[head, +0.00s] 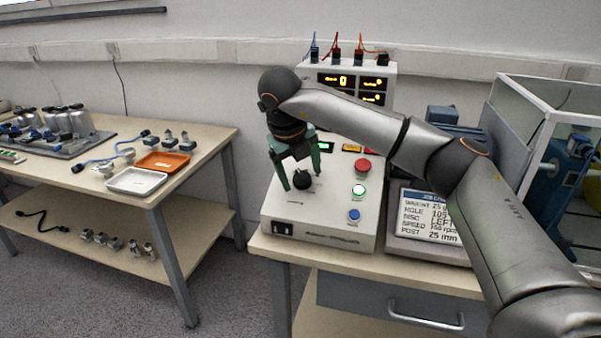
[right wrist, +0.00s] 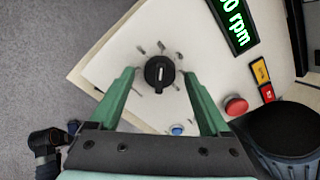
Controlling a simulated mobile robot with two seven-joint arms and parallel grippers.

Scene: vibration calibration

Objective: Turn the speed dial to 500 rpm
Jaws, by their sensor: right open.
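The speed dial (head: 302,180) is a black knob on the sloped top of the white control box (head: 300,222). In the right wrist view the dial (right wrist: 160,72) has a white pointer line and small marks around it. My right gripper (head: 301,178) has green fingers. It is open, with one finger on each side of the dial, apart from it in the right wrist view. A display (right wrist: 236,22) there shows green digits ending in "0 rpm"; the front digits are cut off. My left gripper is not in view.
A clear-walled enclosure (head: 545,110) is at far right. A side table (head: 215,137) holds trays and parts.

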